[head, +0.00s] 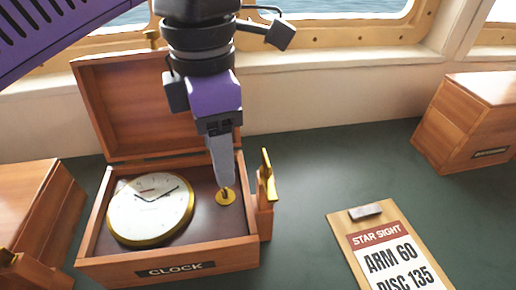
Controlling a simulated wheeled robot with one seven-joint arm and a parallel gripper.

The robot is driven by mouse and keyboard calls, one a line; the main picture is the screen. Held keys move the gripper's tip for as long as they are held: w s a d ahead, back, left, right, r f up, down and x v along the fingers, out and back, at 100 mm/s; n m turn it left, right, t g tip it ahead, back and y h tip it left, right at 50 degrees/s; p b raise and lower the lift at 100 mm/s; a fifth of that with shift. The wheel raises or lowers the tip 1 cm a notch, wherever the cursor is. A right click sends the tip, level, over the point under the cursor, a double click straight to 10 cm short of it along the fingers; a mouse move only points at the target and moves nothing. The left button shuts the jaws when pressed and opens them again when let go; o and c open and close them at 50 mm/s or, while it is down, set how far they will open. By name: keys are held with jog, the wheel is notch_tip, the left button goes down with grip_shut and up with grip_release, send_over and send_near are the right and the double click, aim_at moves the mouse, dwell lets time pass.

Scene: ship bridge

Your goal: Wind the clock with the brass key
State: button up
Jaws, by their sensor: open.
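The clock (150,212), a white dial with a brass rim, lies face up in an open wooden box (172,266) labelled CLOCK. A small round brass fitting (227,198) is set in the box's dark floor, right of the dial. An upright flat brass piece, which looks like the key (266,174), stands at a wooden holder on the box's right side. My gripper (225,182) points down over the brass fitting, left of the key. It is open, with its fingers lined up in this view; whether the tips touch the fitting is unclear.
The raised lid (92,95) stands behind the clock. A wooden box (30,205) is close on the left, another (475,125) at far right. A STAR SIGHT clipboard (350,235) lies front right. The green top (330,160) between is clear.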

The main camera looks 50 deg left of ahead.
jog(key=shift+f, duration=2.5)
grip_shut()
